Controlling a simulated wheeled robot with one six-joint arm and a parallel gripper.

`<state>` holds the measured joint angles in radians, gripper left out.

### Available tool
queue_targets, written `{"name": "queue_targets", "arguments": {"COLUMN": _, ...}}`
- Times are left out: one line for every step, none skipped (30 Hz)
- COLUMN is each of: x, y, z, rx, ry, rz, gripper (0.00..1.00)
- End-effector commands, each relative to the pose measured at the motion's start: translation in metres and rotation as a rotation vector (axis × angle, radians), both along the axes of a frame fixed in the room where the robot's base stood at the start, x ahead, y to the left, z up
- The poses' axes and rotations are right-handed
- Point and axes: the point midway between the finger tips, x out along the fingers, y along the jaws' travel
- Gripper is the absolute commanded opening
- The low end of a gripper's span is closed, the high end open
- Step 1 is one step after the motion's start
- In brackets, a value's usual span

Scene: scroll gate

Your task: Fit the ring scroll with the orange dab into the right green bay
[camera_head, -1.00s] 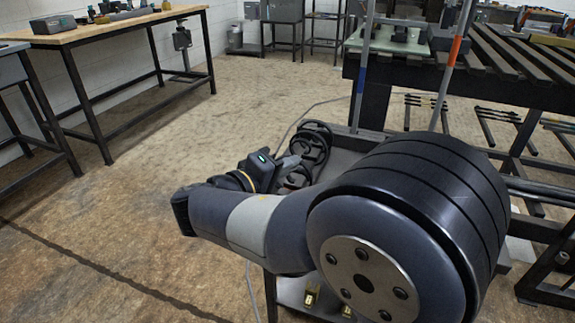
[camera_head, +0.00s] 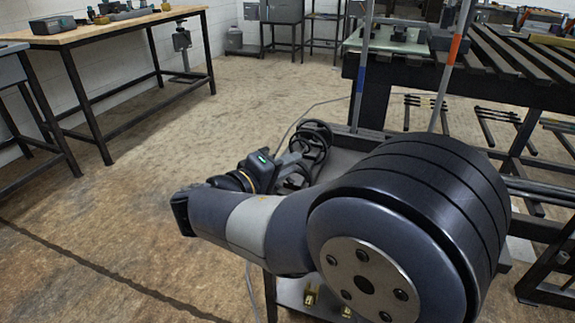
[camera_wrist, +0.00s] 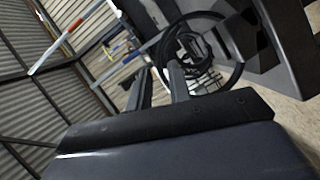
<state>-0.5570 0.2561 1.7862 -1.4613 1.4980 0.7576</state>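A dark curled iron scroll with rings (camera_head: 314,134) stands at the tray behind my arm. It also shows beyond my fingertips in the wrist view (camera_wrist: 186,42). I can make out no orange dab on it. My gripper (camera_head: 288,164) is beside its lower ring, largely blocked by my wrist. In the wrist view my gripper (camera_wrist: 160,70) has its two fingers apart, with a gap between them. I cannot tell whether they touch the scroll. A pale green plate (camera_head: 385,45) lies on the bench at the upper right; no separate bays are clear.
Two upright poles stand before the bench, one with a blue band (camera_head: 361,78) and one with an orange-red band (camera_head: 455,48). A slatted black rack (camera_head: 500,58) extends right. A wooden workbench (camera_head: 120,28) is at the back left. Open floor lies left.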

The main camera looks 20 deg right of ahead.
Motion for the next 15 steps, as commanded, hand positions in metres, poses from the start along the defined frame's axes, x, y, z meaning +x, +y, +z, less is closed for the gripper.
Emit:
{"name": "queue_targets", "arguments": {"x": 0.000, "y": 0.001, "z": -0.005, "rx": 0.005, "ry": 0.011, "rz": 0.002, "gripper": 0.29}}
{"name": "queue_targets", "arguments": {"x": 0.000, "y": 0.001, "z": -0.005, "rx": 0.004, "ry": 0.012, "rz": 0.002, "gripper": 0.29}}
{"name": "queue_targets", "arguments": {"x": -0.001, "y": 0.002, "z": -0.005, "rx": 0.004, "ry": 0.012, "rz": 0.003, "gripper": 0.29}}
{"name": "queue_targets", "arguments": {"x": -0.002, "y": 0.004, "z": -0.005, "rx": 0.005, "ry": 0.012, "rz": 0.003, "gripper": 0.29}}
{"name": "queue_targets", "arguments": {"x": -0.003, "y": 0.006, "z": -0.004, "rx": 0.005, "ry": 0.012, "rz": 0.004, "gripper": 0.29}}
{"name": "queue_targets", "arguments": {"x": -0.005, "y": 0.009, "z": -0.003, "rx": 0.004, "ry": 0.013, "rz": 0.005, "gripper": 0.29}}
{"name": "queue_targets", "arguments": {"x": -0.006, "y": 0.012, "z": -0.003, "rx": 0.004, "ry": 0.012, "rz": 0.006, "gripper": 0.29}}
{"name": "queue_targets", "arguments": {"x": -0.008, "y": 0.016, "z": -0.002, "rx": 0.004, "ry": 0.012, "rz": 0.007, "gripper": 0.29}}
{"name": "queue_targets", "arguments": {"x": -0.012, "y": 0.021, "z": 0.000, "rx": 0.004, "ry": 0.012, "rz": 0.008, "gripper": 0.29}}
{"name": "queue_targets", "arguments": {"x": -0.015, "y": 0.025, "z": 0.001, "rx": 0.003, "ry": 0.012, "rz": 0.009, "gripper": 0.29}}
{"name": "queue_targets", "arguments": {"x": -0.017, "y": 0.030, "z": 0.002, "rx": 0.003, "ry": 0.011, "rz": 0.011, "gripper": 0.29}}
{"name": "queue_targets", "arguments": {"x": -0.021, "y": 0.036, "z": 0.004, "rx": 0.003, "ry": 0.009, "rz": 0.009, "gripper": 0.29}}
{"name": "queue_targets", "arguments": {"x": -0.025, "y": 0.041, "z": 0.005, "rx": 0.003, "ry": 0.009, "rz": 0.009, "gripper": 0.29}}
{"name": "queue_targets", "arguments": {"x": -0.028, "y": 0.046, "z": 0.006, "rx": 0.002, "ry": 0.008, "rz": 0.009, "gripper": 0.29}}
{"name": "queue_targets", "arguments": {"x": -0.032, "y": 0.052, "z": 0.007, "rx": 0.001, "ry": 0.008, "rz": 0.009, "gripper": 0.29}}
